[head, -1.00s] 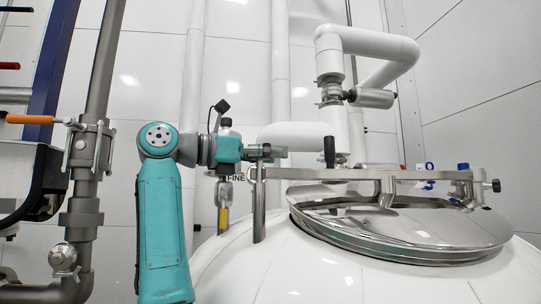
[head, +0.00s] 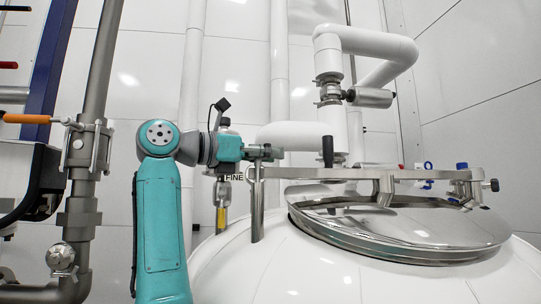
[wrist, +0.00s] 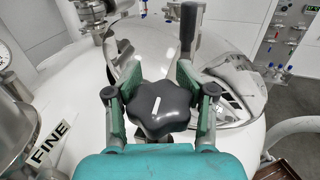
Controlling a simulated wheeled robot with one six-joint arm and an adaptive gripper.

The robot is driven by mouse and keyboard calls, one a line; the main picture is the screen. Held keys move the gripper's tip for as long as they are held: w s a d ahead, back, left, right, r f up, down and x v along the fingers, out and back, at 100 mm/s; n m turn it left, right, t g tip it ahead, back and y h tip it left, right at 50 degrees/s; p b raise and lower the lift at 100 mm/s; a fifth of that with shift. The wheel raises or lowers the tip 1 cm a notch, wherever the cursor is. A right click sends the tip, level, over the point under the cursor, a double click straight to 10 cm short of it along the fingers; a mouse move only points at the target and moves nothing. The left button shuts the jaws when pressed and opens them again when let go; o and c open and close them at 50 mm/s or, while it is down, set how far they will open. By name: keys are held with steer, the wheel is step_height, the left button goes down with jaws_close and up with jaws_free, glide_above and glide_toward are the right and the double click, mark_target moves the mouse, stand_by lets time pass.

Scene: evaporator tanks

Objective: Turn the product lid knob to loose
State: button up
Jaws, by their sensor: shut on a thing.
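The black lobed knob (wrist: 160,112) is in the middle of the wrist view, with a white mark on its top that slants slightly to the right. My gripper (wrist: 158,82) has its green-padded fingers on either side of the knob and is shut on it. In the head view my gripper (head: 265,153) is at the left end of the metal lid bar (head: 350,173), and it hides the knob there. The shiny round lid (head: 400,225) lies on the white tank (head: 300,265) under the bar.
A black upright handle (head: 328,152) stands on the bar just right of my gripper. A white pipe (head: 285,136) runs close behind it. Grey pipework with a valve (head: 80,150) stands at the left. A "FINE" label (wrist: 50,142) is at the left in the wrist view.

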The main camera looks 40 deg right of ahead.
steer(key=n+t, duration=0.1)
steer(key=t, duration=0.1)
steer(key=n+t, duration=0.2)
steer(key=t, duration=0.1)
steer(key=w+n+t, duration=0.1)
steer(key=t, duration=0.1)
steer(key=shift+a+n+h, duration=0.1)
steer(key=shift+n+h, duration=0.3)
steer(key=shift+o, duration=0.2)
steer(key=shift+w+a+n+t+y, duration=0.2)
steer(key=shift+n+t, duration=0.4)
steer(key=shift+t, duration=0.4)
steer(key=shift+w+d+n+t+y, duration=0.15)
steer(key=shift+n+t+y, duration=0.2)
steer(key=shift+n+t, duration=0.45)
steer(key=shift+w+a+n+t+y, duration=0.1)
steer(key=shift+n+t+y, duration=0.25)
steer(key=shift+t, duration=0.85)
steer(key=o, duration=0.9)
steer(key=shift+o, duration=0.2)
steer(key=v, duration=1.2)
steer(key=shift+f, duration=0.1)
